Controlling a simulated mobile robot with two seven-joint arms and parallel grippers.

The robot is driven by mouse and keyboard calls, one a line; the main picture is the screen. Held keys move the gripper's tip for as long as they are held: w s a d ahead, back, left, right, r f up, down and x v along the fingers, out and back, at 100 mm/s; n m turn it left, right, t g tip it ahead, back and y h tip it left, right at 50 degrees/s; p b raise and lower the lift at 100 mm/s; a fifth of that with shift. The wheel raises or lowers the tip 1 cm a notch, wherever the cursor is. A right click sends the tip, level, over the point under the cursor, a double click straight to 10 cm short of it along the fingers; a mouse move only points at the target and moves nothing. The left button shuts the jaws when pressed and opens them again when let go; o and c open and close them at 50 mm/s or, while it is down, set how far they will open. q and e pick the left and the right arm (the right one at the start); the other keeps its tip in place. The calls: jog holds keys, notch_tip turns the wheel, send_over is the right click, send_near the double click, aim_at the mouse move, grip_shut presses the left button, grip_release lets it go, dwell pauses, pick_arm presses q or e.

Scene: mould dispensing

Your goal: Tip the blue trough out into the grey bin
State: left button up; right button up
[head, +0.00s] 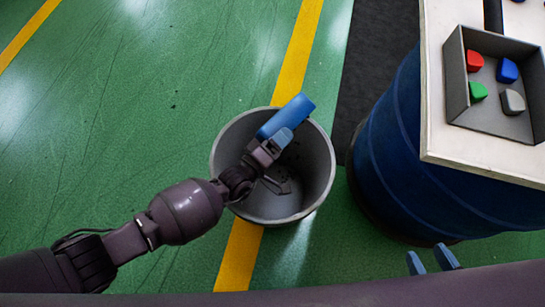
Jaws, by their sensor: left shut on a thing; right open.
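The blue trough (288,115) is over the far side of the round grey bin (219,160), tilted, with its upper right end reaching past the rim. My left gripper (280,138) is above the bin's opening and shut on the trough. The arm and gripper hide part of the bin's inside. Small dark bits show on the bin's floor, but I cannot tell what they are. The inside of the trough cannot be seen. My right gripper (432,261) is at the bottom right, open and empty, with only its blue fingertips in view.
A pale tabletop (440,120) at the right carries a grey tray (457,75) with red, blue, green and grey blocks. A blue drum (400,160) stands under it, close to the bin's right. Green floor with yellow lines is clear at the left.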

pick_arm(q)
jog(key=shift+s+d+m, duration=0.15)
jog(key=shift+m, duration=0.65)
dwell(0.6)
